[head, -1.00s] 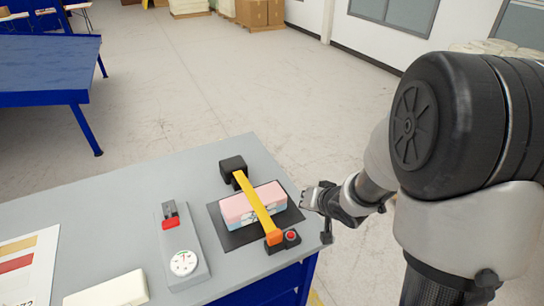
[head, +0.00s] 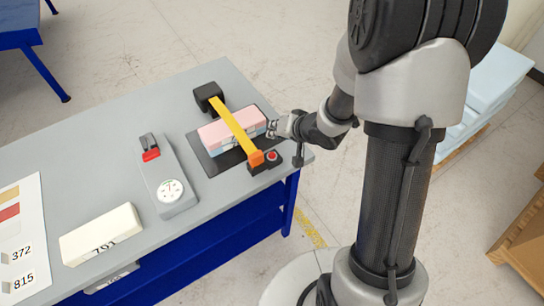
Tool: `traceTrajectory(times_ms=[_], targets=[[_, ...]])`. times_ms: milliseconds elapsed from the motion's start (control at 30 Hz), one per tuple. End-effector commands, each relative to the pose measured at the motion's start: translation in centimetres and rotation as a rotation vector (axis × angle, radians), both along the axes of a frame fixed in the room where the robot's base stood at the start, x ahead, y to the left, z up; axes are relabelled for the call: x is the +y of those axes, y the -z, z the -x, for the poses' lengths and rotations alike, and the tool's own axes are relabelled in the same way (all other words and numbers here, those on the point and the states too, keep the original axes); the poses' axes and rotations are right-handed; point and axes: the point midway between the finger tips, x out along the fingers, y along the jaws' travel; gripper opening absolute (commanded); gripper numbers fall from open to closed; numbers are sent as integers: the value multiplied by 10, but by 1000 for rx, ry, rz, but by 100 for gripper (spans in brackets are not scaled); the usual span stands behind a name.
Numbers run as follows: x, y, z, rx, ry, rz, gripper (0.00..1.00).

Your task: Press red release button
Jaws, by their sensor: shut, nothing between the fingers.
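The red release button (head: 271,156) sits on a small black block at the front right end of the foam press, beside the orange end of its yellow bar. A black hinge block (head: 208,95) is at the bar's far end. My gripper (head: 272,127) is shut and empty, at the right end of the foam, slightly beyond the button in the picture. It appears apart from the button; whether it touches the foam is unclear.
A grey gauge device (head: 166,178) with a white dial and red part stands left of the press. A cream block (head: 101,234) marked 791 and a printed sheet (head: 20,262) lie further left. The grey tabletop (head: 110,130) is clear behind them.

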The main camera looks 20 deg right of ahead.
Motion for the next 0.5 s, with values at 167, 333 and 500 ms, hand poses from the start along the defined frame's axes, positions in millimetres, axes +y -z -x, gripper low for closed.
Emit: traceTrajectory(times_ms=[167,333,500], targets=[[0,30,0,-1,-1,1,0],[0,52,0,1,-1,1,0],[0,67,0,2,1,0,0]])
